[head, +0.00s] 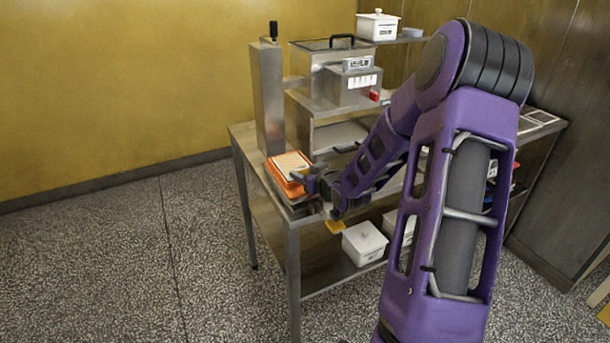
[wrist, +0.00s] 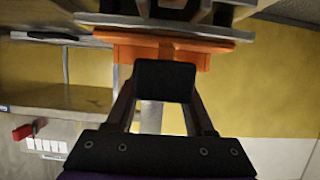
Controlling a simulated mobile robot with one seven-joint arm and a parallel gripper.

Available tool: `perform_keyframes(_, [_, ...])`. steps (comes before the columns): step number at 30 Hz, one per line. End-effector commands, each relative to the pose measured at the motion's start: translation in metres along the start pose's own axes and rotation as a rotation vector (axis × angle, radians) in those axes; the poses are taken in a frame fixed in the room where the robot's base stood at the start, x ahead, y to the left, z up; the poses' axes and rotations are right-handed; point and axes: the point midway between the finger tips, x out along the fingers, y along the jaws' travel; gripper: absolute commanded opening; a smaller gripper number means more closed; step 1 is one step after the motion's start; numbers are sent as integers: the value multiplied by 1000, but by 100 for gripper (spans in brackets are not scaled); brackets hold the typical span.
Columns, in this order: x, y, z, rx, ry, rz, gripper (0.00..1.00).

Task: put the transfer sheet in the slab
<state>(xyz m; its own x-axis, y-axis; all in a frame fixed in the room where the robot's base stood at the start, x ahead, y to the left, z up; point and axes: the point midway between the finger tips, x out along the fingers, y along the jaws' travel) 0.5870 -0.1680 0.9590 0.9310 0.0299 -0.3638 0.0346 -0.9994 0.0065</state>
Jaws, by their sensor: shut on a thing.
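An orange, layered piece with a pale, striped top face (head: 291,163) is at the left end of the steel table; I take this top part as the transfer sheet. Orange also shows below it, perhaps the slab (head: 292,188), but I cannot tell the layers apart surely. My gripper (head: 312,184) is at the right side of this stack, shut on its upper part. In the wrist view, a dark finger pad (wrist: 165,80) covers the middle of the orange piece (wrist: 202,58). A wider orange strip (wrist: 110,38) lies beyond it. The exact contact is hidden.
A tall steel post (head: 268,97) stands just behind the stack. A steel machine (head: 330,75) with a red knob (head: 375,96) is at the back. White lidded boxes (head: 364,243) are on the lower shelf. The floor at left is clear.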

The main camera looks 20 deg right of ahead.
Motion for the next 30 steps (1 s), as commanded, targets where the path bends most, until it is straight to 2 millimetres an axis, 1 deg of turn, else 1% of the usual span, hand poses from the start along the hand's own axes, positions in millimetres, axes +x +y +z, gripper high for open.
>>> perform_keyframes(1, [-1,-1,14,7,-29,-2,57])
perform_keyframes(5, [-1,-1,16,9,-33,-3,81])
perform_keyframes(6, [-1,-2,16,8,-33,-4,84])
perform_keyframes(17, [-1,-4,16,5,-33,-8,84])
perform_keyframes(20, [-2,-4,11,6,-32,-8,84])
perform_keyframes(23, [-7,-4,0,6,-32,-8,84])
perform_keyframes(26, [-26,-1,1,4,-29,-3,84])
perform_keyframes(30, [-61,0,-3,3,-24,0,84])
